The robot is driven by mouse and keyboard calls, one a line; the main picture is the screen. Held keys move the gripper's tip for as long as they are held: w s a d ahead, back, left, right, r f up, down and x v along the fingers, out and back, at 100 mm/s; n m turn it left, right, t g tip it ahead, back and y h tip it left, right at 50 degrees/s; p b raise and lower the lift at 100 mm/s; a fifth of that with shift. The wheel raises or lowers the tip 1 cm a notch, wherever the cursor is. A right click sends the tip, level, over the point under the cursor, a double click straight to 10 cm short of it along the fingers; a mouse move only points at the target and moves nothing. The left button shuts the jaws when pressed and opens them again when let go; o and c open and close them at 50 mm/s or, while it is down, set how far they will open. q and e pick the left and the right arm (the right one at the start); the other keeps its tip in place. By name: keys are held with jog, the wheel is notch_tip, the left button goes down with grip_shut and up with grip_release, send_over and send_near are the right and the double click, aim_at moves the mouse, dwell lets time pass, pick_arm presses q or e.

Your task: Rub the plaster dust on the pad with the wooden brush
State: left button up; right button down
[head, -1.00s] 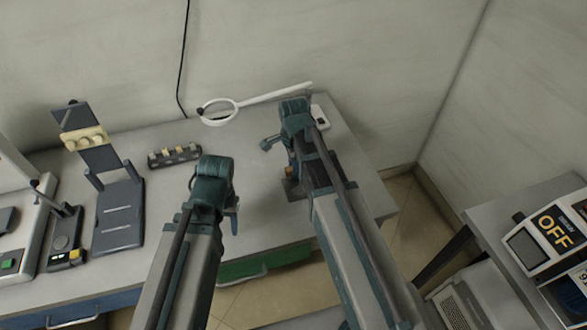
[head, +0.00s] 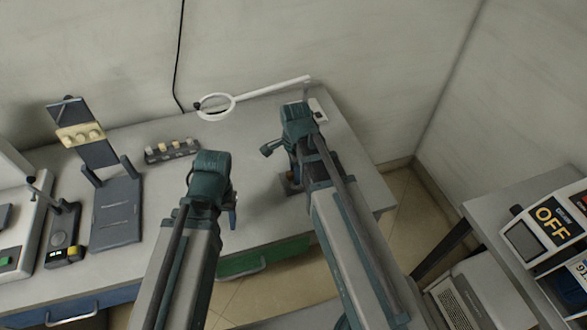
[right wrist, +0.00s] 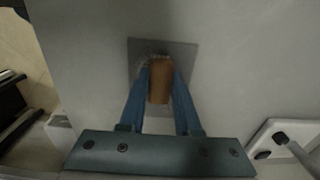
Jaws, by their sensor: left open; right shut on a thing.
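My right gripper (right wrist: 160,85) is shut on the wooden brush (right wrist: 159,88), a brown block between its blue fingers in the right wrist view. The brush's far end is over the square grey pad (right wrist: 183,52); I cannot tell for sure whether it touches. Faint pale plaster dust (right wrist: 142,65) shows on the pad beside the brush. In the head view my right arm hides most of the pad and brush. My left gripper (head: 232,216) is open and empty, left of the pad and above the table's front part; its fingers are mostly hidden.
A white ring magnifier (head: 215,107) lies at the table's back. A small rack (head: 172,151) with several pegs and a dark stand (head: 116,212) are to the left. A side table with an OFF-marked device (head: 553,224) stands right. The table between left arm and pad is clear.

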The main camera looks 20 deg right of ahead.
aim_at(303, 190)
jog(key=shift+s, duration=0.15)
jog(key=shift+s+f, duration=0.15)
jog(key=shift+s, duration=1.6)
jog(key=shift+d, duration=0.1)
jog(key=shift+d, duration=0.6)
jog(key=shift+w, duration=2)
jog(key=shift+w+a, duration=0.15)
jog(key=shift+w, duration=1.7)
